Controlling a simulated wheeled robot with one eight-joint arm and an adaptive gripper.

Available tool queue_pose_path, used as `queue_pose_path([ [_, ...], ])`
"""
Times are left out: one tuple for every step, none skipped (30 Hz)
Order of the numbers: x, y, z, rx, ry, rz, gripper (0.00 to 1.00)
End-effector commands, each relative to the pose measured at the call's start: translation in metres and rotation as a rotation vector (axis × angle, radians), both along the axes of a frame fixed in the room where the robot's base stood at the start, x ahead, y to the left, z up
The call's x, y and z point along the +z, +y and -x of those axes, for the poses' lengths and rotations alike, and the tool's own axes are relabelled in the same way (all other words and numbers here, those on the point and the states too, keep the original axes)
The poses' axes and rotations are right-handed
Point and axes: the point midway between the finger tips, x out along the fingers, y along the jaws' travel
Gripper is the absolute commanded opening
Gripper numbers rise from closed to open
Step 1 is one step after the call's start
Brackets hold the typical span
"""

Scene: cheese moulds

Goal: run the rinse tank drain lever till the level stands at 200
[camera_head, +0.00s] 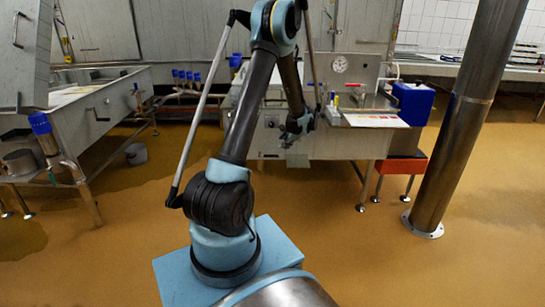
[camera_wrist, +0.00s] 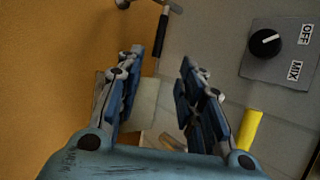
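My gripper (camera_wrist: 163,62) is open, its two blue-black fingers apart with nothing clearly held between them. In the head view my gripper (camera_head: 291,137) is small and dark in front of the steel tank (camera_head: 328,146). A bar with a black grip (camera_wrist: 161,34) lies beyond the fingertips along the edge of the grey panel; I cannot tell if it is the drain lever. A round white dial (camera_head: 339,63) stands on the tank's back, its reading too small to make out. No level mark of 200 is legible.
A black knob (camera_wrist: 265,42) marked OFF and MIX sits on the panel right of my fingers. A yellow piece (camera_wrist: 249,129) is close to the right finger. A blue box (camera_head: 413,103) and a steel post (camera_head: 462,120) stand at right, a sink (camera_head: 100,105) at left.

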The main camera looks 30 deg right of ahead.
Motion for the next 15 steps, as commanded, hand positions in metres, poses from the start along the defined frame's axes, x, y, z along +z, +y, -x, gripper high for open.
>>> queue_pose_path([
  [-0.006,0.001,-0.005,0.002,0.000,0.000,0.35],
  [-0.009,0.002,-0.008,0.002,0.000,0.000,0.35],
  [-0.014,0.002,-0.012,0.002,0.000,-0.001,0.35],
  [-0.018,0.002,-0.015,0.002,0.000,-0.001,0.35],
  [-0.022,0.002,-0.018,0.002,0.000,-0.001,0.35],
  [-0.026,0.003,-0.023,0.003,0.000,0.000,0.35],
  [-0.030,0.003,-0.026,0.004,0.000,0.000,0.35],
  [-0.034,0.004,-0.029,0.004,0.000,0.000,0.35],
  [-0.039,0.004,-0.033,0.003,0.000,0.000,0.35],
  [-0.042,0.004,-0.036,0.002,0.000,0.000,0.35],
  [-0.046,0.004,-0.039,0.002,0.000,0.000,0.35],
  [-0.051,0.004,-0.043,0.002,0.000,0.000,0.35],
  [-0.055,0.005,-0.046,0.002,0.000,0.000,0.35],
  [-0.059,0.006,-0.049,0.004,0.000,0.000,0.35],
  [-0.063,0.006,-0.053,0.004,0.001,0.000,0.35],
])
